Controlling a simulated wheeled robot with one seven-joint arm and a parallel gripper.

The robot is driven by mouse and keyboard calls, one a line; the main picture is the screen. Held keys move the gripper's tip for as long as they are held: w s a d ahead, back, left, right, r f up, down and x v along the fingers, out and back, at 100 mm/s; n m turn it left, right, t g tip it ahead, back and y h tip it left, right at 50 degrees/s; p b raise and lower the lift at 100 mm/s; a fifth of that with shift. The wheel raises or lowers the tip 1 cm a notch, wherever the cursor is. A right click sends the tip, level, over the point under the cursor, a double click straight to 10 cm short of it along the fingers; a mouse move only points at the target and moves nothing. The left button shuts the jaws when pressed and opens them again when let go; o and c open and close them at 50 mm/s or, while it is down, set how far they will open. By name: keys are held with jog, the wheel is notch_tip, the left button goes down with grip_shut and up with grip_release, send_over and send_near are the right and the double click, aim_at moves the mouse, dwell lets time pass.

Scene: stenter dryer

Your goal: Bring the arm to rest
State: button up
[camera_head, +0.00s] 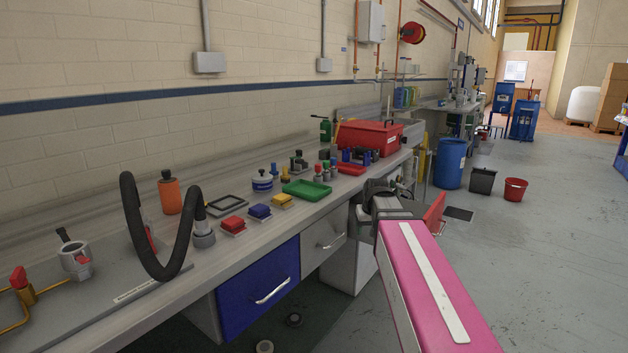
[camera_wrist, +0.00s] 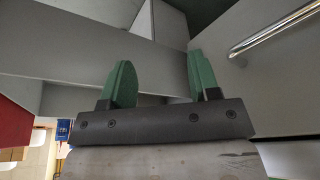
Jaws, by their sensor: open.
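My arm, with its pink link, reaches from the bottom right of the head view to the front edge of the workbench (camera_head: 150,302). Its dark wrist is beside the cabinet under the bench; the fingers cannot be made out there. In the wrist view my gripper (camera_wrist: 162,82) is open, with two green fingers apart and nothing between them. Grey panels lie beyond the fingers. A metal bar handle (camera_wrist: 275,26) is at the upper right, apart from the fingers.
A grey drawer (camera_head: 324,238) and a blue drawer (camera_head: 258,288) are left of my wrist. A red panel (camera_head: 435,213) stands just right of it. A red toolbox (camera_head: 368,137) and small items crowd the bench. Beyond are a blue barrel (camera_head: 450,163) and buckets. The floor at right is clear.

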jog(key=s+f+g, duration=0.1)
jog(key=s+f, duration=0.7)
jog(key=f, duration=0.2)
jog(key=s+f+m+g, duration=0.1)
jog(key=s+f+g, duration=0.1)
jog(key=s+f, duration=0.6)
notch_tip(320, 180, down, 3)
jog(key=shift+d+r+h, duration=0.1)
jog(key=shift+d+h, duration=0.05)
jog(key=shift+h, duration=0.15)
dwell(0.6)
